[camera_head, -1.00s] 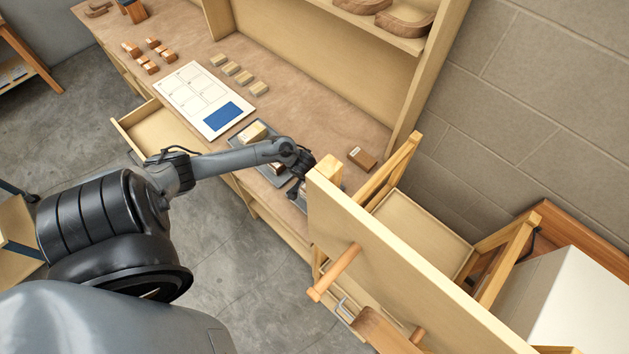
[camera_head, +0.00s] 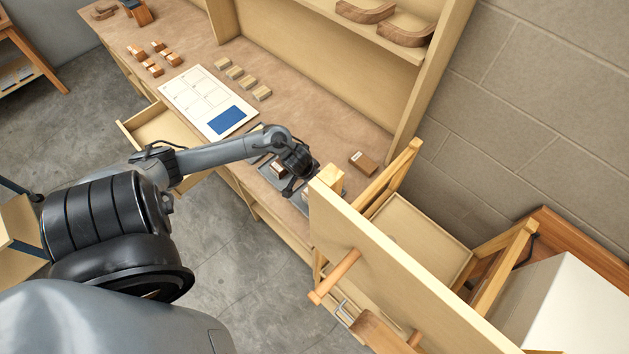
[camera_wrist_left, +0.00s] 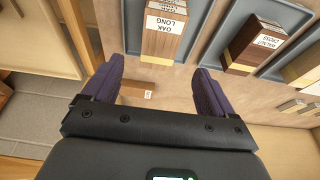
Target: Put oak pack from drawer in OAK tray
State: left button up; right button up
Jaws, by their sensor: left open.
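A wood pack labelled OAK LONG (camera_wrist_left: 166,30) shows in the left wrist view, lying at a grey tray (camera_wrist_left: 135,12). My left gripper (camera_wrist_left: 160,85) is open, with the pack ahead of the gap between its fingers and nothing visibly clamped. In the head view the left gripper (camera_head: 291,190) is over the row of grey trays (camera_head: 271,178) at the bench's front edge, and my arm hides part of them. The open drawer (camera_head: 126,136) is at the left, and no pack shows in its visible part. My right gripper is not in view.
A walnut-labelled pack (camera_wrist_left: 252,48) sits in the neighbouring tray. A brown block (camera_head: 363,162) lies on the bench behind. A white sheet with a blue patch (camera_head: 226,120) and several small blocks lie farther left. A tall wooden panel (camera_head: 400,260) stands close right of the gripper.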

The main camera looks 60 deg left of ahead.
pick_arm(q)
jog(key=v, duration=0.4)
jog(key=shift+r+p, duration=0.1)
jog(key=shift+p, duration=0.25)
